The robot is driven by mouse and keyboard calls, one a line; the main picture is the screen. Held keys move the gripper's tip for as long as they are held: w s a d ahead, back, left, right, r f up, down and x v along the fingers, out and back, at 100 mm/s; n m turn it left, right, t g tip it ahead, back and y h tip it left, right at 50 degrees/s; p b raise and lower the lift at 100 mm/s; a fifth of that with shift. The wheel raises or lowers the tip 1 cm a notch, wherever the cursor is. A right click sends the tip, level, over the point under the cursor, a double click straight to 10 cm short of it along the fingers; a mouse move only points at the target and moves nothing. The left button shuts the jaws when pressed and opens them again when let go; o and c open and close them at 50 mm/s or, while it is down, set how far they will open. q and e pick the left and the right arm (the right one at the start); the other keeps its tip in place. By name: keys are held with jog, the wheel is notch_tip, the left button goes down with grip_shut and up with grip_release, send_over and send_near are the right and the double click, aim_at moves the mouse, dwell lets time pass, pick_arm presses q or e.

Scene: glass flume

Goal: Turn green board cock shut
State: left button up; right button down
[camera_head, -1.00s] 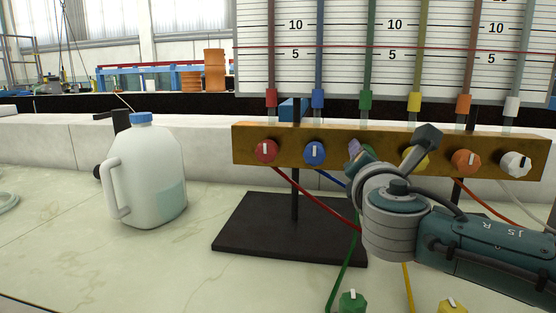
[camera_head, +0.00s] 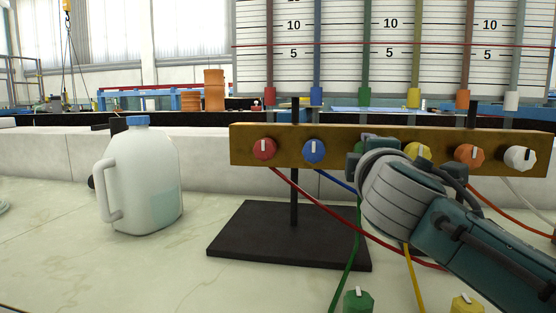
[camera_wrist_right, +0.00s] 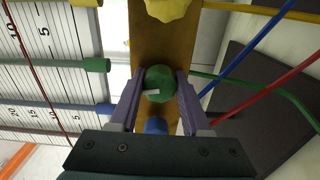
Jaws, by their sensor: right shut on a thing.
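The green board cock (camera_wrist_right: 160,82) is a round green knob with a white mark on the brass board (camera_wrist_right: 150,45), between the yellow and blue cocks. In the right wrist view the mark runs across the board's length, slightly tilted. My right gripper (camera_wrist_right: 158,86) has its two purple fingers on either side of the green cock and is shut on it. In the head view my right wrist (camera_head: 385,185) covers most of the green cock. My left gripper is not in view.
Blue (camera_head: 314,151) and yellow (camera_head: 418,152) cocks sit close on either side. Red (camera_head: 264,149), orange (camera_head: 469,155) and white (camera_head: 519,158) cocks are farther out. Hoses hang over the black stand base (camera_head: 285,235). A white jug (camera_head: 145,185) stands left. Green (camera_head: 358,301) and yellow (camera_head: 466,304) knobs show in front.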

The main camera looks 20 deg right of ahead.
jog(key=shift+f+m+b, duration=0.1)
jog(key=shift+m+b, duration=0.25)
jog(key=shift+m, duration=0.75)
jog(key=shift+c, duration=1.9)
grip_release()
